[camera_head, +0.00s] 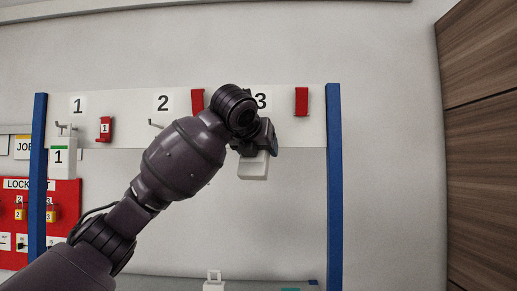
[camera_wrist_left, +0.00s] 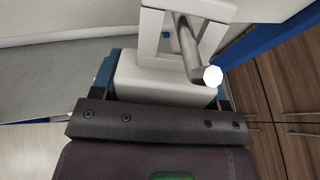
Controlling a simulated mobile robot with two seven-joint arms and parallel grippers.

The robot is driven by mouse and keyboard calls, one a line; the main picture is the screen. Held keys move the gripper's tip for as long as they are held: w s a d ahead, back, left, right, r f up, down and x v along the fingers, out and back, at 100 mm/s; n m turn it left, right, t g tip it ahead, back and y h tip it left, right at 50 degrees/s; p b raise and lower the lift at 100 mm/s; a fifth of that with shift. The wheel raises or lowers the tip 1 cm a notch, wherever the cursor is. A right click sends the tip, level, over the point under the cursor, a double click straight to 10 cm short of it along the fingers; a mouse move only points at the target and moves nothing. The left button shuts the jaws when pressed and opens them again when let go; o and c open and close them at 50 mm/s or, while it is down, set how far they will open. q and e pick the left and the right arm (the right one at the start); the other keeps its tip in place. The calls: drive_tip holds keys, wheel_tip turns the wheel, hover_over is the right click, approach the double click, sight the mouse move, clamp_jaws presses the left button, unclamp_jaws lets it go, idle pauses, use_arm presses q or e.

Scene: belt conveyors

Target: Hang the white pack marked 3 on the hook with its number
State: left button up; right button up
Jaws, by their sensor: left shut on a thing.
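My left gripper (camera_head: 257,143) is in front of the board below the number 3 and is shut on a white pack (camera_head: 253,166). In the left wrist view, the pack (camera_wrist_left: 165,80) sits between the fingers (camera_wrist_left: 165,103), its handle frame beyond them. A grey hook rod (camera_wrist_left: 190,45) with a bright round tip shows across the handle opening. It appears to pass through the opening; whether the handle rests on it I cannot tell. The pack's number face is not visible. In the head view my arm hides the hook under the 3 (camera_head: 262,101). My right gripper is not in view.
The white board (camera_head: 130,104) stands between blue posts (camera_head: 334,190). A pack marked 1 (camera_head: 62,160) hangs at left; the hook under 2 (camera_head: 155,124) is bare. Red pieces (camera_head: 301,102) are on the board. Another white handled object (camera_head: 213,284) is below. Wooden cabinets (camera_head: 485,150) stand right.

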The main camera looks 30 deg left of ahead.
use_arm(q)
drive_tip(key=o, duration=1)
drive_tip(key=shift+o, duration=0.2)
drive_tip(key=b+v, duration=0.1)
drive_tip(key=v, duration=0.9)
drive_tip(key=shift+s+b, duration=0.35)
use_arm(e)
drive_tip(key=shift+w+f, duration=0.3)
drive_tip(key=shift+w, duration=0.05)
use_arm(q)
drive_tip(key=shift+d+r, duration=0.1)
drive_tip(key=shift+d, duration=0.05)
